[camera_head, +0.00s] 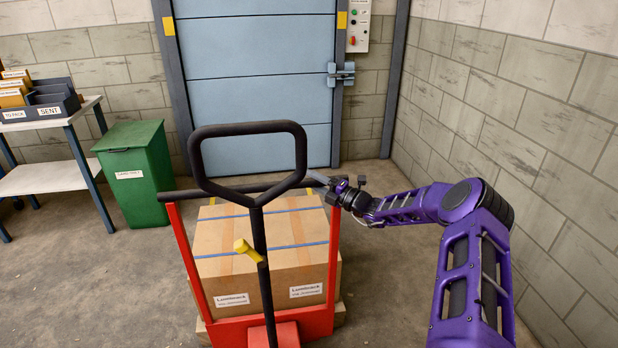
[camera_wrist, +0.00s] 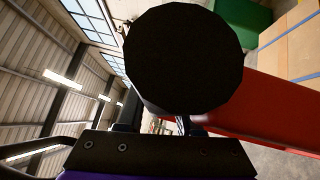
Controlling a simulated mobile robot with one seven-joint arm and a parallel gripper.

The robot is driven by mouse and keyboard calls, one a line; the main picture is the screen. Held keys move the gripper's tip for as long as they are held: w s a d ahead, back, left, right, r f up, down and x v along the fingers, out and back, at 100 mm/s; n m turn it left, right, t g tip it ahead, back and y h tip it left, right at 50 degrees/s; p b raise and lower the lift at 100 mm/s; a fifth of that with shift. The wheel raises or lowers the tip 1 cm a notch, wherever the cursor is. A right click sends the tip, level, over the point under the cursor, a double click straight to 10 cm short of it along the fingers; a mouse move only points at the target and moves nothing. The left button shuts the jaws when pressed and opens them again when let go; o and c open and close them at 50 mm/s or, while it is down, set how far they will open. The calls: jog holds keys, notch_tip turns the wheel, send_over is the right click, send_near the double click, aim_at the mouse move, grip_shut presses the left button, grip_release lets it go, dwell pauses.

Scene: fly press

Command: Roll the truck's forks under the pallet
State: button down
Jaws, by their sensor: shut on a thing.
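The truck has a red frame (camera_head: 318,318), a dark crossbar (camera_head: 225,193) across its top and a black loop handle (camera_head: 250,128) with a yellow lever. Its forks are hidden from view. The wooden pallet (camera_head: 340,314) shows only at its edges, under a load of strapped cardboard boxes (camera_head: 255,245) just beyond the red frame. My gripper (camera_head: 328,186) is shut on the right end of the crossbar. In the wrist view, the bar's round black end (camera_wrist: 183,60) fills the middle, above my gripper body, and the red frame (camera_wrist: 270,105) runs to the right.
A green bin (camera_head: 135,175) stands left of the load. A block wall (camera_head: 530,130) bounds the right side. Floor at front left is clear.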

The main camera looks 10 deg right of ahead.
jog(key=shift+s+f, duration=0.1)
jog(key=shift+f, duration=0.45)
jog(key=c, duration=0.6)
grip_release()
jog(key=shift+r, duration=0.15)
jog(key=v, duration=1.7)
